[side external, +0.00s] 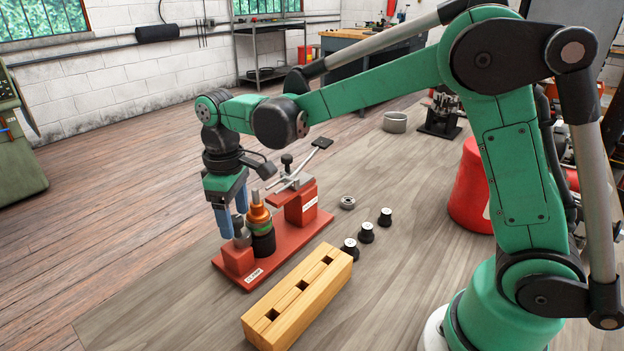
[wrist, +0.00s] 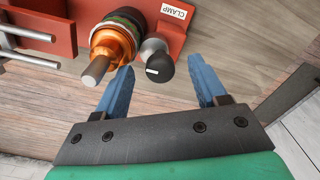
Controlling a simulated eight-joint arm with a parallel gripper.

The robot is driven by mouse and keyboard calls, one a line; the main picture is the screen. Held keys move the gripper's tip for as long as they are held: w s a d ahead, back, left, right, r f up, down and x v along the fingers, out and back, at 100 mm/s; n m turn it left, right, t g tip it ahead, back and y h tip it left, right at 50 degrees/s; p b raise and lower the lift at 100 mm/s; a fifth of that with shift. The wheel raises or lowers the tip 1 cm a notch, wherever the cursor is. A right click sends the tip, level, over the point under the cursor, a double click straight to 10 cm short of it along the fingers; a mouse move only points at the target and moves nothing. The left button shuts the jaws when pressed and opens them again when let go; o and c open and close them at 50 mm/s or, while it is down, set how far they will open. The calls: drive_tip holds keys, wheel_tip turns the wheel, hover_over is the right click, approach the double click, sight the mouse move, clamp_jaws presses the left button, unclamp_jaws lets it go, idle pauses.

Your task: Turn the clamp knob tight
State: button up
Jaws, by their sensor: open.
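The clamp knob (wrist: 160,69) is black with a white mark on its face, on a silver stem. In the wrist view it sits between the blue fingers of my gripper (wrist: 164,80), with a gap to each finger. In the side view my gripper (side external: 233,222) points down over the red fixture's front block, fingers apart, and partly hides the knob. The red fixture (side external: 290,245) carries a "CLAMP" label (wrist: 174,12). An orange copper-wound part (wrist: 113,40) with a grey shaft stands upright right beside the knob; it also shows in the side view (side external: 258,214).
A toggle lever (side external: 312,158) stands on the fixture's rear block. A wooden block with square slots (side external: 298,300) lies in front. Several small black parts (side external: 367,233) and a metal ring (side external: 347,202) stand to the right. The left of the table is clear.

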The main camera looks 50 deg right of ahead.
sight(235, 218)
drive_tip(key=n, duration=1.2)
drive_tip(key=shift+n, duration=0.3)
wheel_tip(235, 218, up, 6)
drive_tip(key=shift+f, duration=0.2)
drive_tip(key=shift+s+d+r+m, duration=0.3)
drive_tip(key=shift+s+m, duration=0.1)
drive_tip(key=shift+m, duration=0.1)
drive_tip(key=s+d+f+m+t, duration=0.2)
drive_tip(key=s+d+m+t, duration=0.4)
drive_tip(key=m, duration=1.1)
drive_tip(key=shift+s+t, duration=0.5)
drive_tip(key=shift+s, duration=1.75)
drive_tip(key=shift+f, duration=0.1)
